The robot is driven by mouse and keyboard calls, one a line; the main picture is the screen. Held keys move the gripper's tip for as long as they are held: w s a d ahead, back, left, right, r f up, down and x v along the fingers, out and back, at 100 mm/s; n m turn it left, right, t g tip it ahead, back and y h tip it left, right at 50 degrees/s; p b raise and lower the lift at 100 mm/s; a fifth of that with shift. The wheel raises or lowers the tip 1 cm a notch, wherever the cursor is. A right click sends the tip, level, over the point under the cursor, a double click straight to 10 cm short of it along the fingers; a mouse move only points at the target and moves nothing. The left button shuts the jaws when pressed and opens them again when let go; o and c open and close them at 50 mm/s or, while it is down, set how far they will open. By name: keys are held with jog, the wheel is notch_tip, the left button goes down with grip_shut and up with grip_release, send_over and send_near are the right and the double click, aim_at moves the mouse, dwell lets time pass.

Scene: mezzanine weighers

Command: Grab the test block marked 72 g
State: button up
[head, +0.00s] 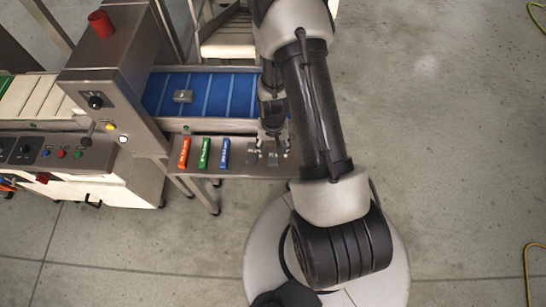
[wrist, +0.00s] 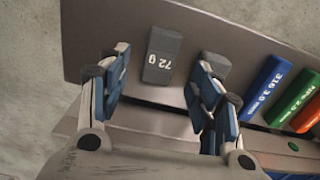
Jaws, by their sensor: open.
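The dark grey test block marked 72 g (wrist: 162,55) lies on the metal shelf (wrist: 120,20) in the wrist view, its white lettering facing me. My gripper (wrist: 166,68) is open, with one finger on each side of the block in the picture. I see no clear contact between fingers and block. In the head view my gripper (head: 273,143) is over the right end of the shelf, where two dark grey blocks show. The rightmost of these appears to be the 72 g block (head: 272,158).
Orange (head: 183,153), green (head: 205,153) and blue (head: 224,153) marked blocks stand in a row to the left on the shelf. A grey block (head: 183,96) lies on the blue belt (head: 215,85) behind. A machine housing (head: 110,60) rises at left. Open floor lies right.

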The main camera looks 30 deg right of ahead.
aim_at(273, 155)
notch_tip(273, 155, down, 4)
jog(key=shift+f+b, duration=0.2)
jog(key=shift+b, duration=0.55)
jog(key=c, duration=1.2)
jog(key=shift+o, duration=0.2)
jog(key=shift+r, duration=0.15)
